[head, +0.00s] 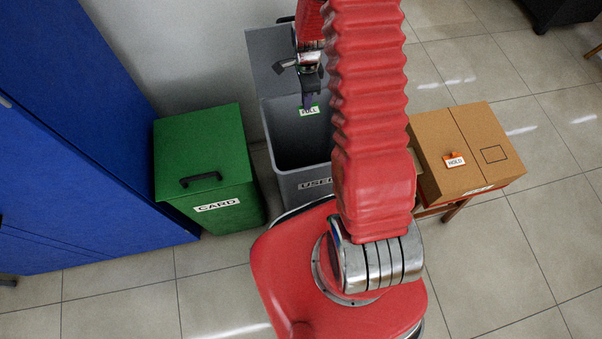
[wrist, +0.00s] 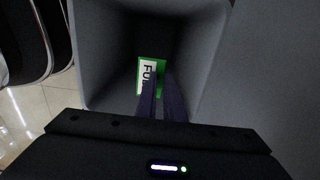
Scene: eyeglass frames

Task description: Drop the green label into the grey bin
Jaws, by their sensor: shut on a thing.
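The green label (head: 309,111) is a small green-edged tag with a white face reading "FULL". My gripper (head: 307,104) is shut on it and holds it over the open mouth of the grey bin (head: 290,189). In the wrist view the label (wrist: 147,72) sits at the tips of the dark fingers (wrist: 160,88), framed by the bin's inner walls (wrist: 103,55). The bin's lid stands raised at the back.
A green lidded bin (head: 205,160) marked "CARD" stands left of the grey bin, beside a blue cabinet (head: 80,130). A cardboard box (head: 470,180) on a small stand lies to the right, with an orange-edged "HOLD" label (head: 454,159) on top.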

